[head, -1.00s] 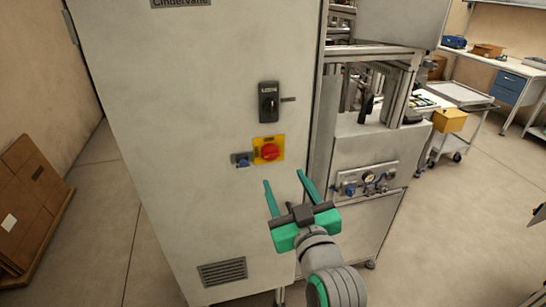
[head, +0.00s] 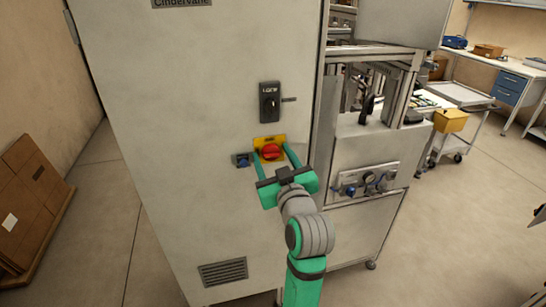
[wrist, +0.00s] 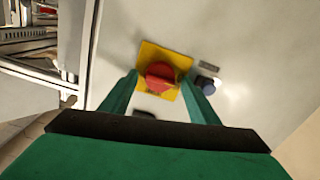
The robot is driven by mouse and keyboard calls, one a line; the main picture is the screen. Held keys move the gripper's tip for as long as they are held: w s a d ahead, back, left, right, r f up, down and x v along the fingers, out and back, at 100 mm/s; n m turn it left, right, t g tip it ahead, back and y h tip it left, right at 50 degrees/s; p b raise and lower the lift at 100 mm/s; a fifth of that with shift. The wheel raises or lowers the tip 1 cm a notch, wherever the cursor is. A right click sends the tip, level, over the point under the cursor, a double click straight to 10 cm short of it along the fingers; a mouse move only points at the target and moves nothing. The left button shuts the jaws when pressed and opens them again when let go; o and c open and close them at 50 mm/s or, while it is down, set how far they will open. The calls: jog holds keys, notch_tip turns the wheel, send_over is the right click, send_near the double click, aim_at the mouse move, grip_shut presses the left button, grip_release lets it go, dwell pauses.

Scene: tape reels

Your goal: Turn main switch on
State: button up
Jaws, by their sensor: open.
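The red rotary knob (head: 271,152) on its yellow plate (head: 264,140) sits on the front of the grey cabinet, and I take it to be the main switch. It also shows in the wrist view as a red knob (wrist: 160,76) on a yellow plate (wrist: 152,53). My gripper (head: 272,151) is open, with its two green fingers reaching up on either side of the knob. In the wrist view the fingers (wrist: 161,88) flank the knob's lower part with gaps on both sides. I cannot tell whether the tips touch the plate.
A small blue switch (head: 242,160) sits just left of the yellow plate, close to my left finger. A black lock handle (head: 270,102) is above. A panel with gauges (head: 368,180) is on the machine at right. Cardboard (head: 32,200) leans at far left.

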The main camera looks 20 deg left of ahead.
jog(key=shift+c, duration=0.5)
jog(key=c, duration=0.9)
jog(key=shift+c, duration=0.2)
jog(key=shift+m, duration=0.4)
jog(key=m, duration=0.3)
jog(key=shift+w+d+m, duration=0.1)
jog(key=shift+m, duration=0.3)
jog(key=m, duration=0.4)
jog(key=shift+w+d, duration=0.1)
jog(key=shift+d, duration=0.05)
jog(key=m, duration=0.5)
jog(key=shift+w+d+f, duration=0.1)
jog(key=m, duration=0.4)
jog(key=shift+f, duration=0.1)
jog(key=shift+m, duration=0.3)
